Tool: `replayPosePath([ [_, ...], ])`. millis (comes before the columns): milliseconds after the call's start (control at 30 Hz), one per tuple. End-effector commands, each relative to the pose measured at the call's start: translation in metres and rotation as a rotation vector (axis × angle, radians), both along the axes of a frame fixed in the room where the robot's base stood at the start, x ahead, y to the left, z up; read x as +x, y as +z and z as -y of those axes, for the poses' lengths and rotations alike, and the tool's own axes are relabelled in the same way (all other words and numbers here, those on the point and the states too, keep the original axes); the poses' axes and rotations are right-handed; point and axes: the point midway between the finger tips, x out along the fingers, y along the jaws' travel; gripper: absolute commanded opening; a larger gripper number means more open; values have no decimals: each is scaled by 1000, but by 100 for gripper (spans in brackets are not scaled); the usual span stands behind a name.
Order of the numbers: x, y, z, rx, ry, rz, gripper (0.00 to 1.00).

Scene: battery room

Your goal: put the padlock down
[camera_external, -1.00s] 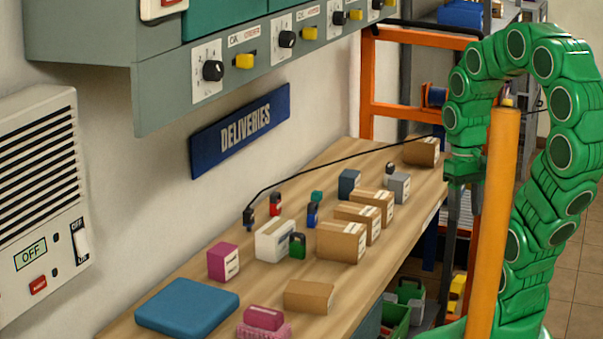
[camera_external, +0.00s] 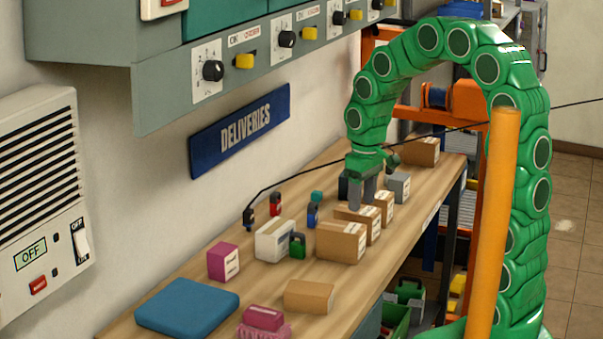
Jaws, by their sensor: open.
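Several small padlocks stand on the wooden bench: a green one (camera_external: 298,246) beside a white box, a red one (camera_external: 275,205), a blue one (camera_external: 313,214) and a black one (camera_external: 249,217) near the wall. Which one the task means I cannot tell. My gripper (camera_external: 362,201) points down over the middle of the bench, just behind the row of brown boxes. Its two fingers are apart and I see no padlock between them. It hides part of a dark blue box (camera_external: 343,188) and the spot beside the grey box.
Brown cartons (camera_external: 341,242), a grey box (camera_external: 398,187), a white box (camera_external: 272,241) and a pink box (camera_external: 223,261) crowd the bench (camera_external: 195,265). A blue mat (camera_external: 187,306) lies in front. A black cable (camera_external: 330,169) runs across. An orange post (camera_external: 495,220) stands right.

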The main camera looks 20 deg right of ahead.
Motion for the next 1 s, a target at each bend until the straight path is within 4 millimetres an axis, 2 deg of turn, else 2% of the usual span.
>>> replayPosePath([
  [200,40,-26,-48,15,100,33,53],
  [500,77,-60,-104,32,210,71,53],
  [700,86,-68,-119,37,237,84,53],
  [1000,87,-92,-121,36,239,79,53],
])
